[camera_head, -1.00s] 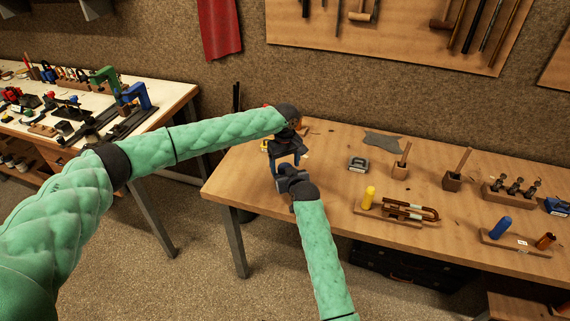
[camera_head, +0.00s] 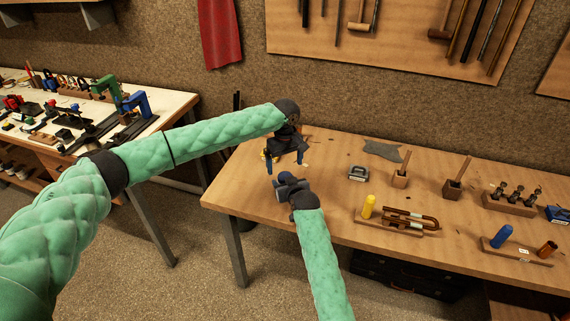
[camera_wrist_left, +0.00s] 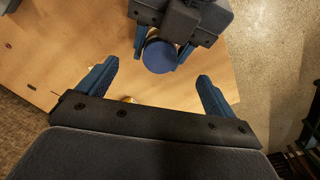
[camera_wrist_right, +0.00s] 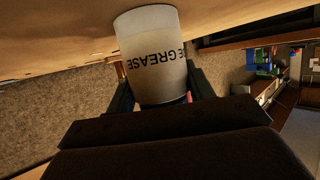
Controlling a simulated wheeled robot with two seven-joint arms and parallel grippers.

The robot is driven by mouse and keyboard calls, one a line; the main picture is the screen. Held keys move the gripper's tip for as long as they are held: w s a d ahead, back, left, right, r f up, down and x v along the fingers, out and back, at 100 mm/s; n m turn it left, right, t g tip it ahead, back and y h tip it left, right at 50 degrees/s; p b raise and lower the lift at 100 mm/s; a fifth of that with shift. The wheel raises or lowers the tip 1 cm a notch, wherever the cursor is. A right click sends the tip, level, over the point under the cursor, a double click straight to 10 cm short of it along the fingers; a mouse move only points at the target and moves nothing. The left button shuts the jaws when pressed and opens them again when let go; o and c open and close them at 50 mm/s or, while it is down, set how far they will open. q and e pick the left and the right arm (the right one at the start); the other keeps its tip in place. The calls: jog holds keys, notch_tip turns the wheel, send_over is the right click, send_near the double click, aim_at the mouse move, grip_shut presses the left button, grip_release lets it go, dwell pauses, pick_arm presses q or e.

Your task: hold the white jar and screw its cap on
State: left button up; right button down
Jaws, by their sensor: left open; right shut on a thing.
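The white jar (camera_wrist_right: 150,45), lettered GREASE, is held by my right gripper (camera_head: 280,178); in the right wrist view its lettering appears upside down. A round blue cap (camera_wrist_left: 159,56) shows from above in the left wrist view, between the right gripper's fingers. It appears to sit over the jar, but I cannot tell whether it is threaded on. My left gripper (camera_head: 285,162) is open and points down above the right gripper. Its two blue fingers (camera_wrist_left: 157,72) stand apart, with the cap a little beyond the gap between them. The jar is mostly hidden in the head view.
The wooden bench (camera_head: 320,205) lies below and to the right of both grippers. A second bench (camera_head: 165,110) stands at the left.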

pick_arm(q)
jog(key=shift+o, duration=0.2)
jog(key=shift+r, duration=0.1)
notch_tip(320, 180, up, 12)
dwell(0.6)
pick_arm(e)
jog(key=shift+c, duration=2.4)
grip_release()
pick_arm(q)
jog(key=shift+f, duration=0.2)
pick_arm(e)
jog(key=shift+s, duration=0.1)
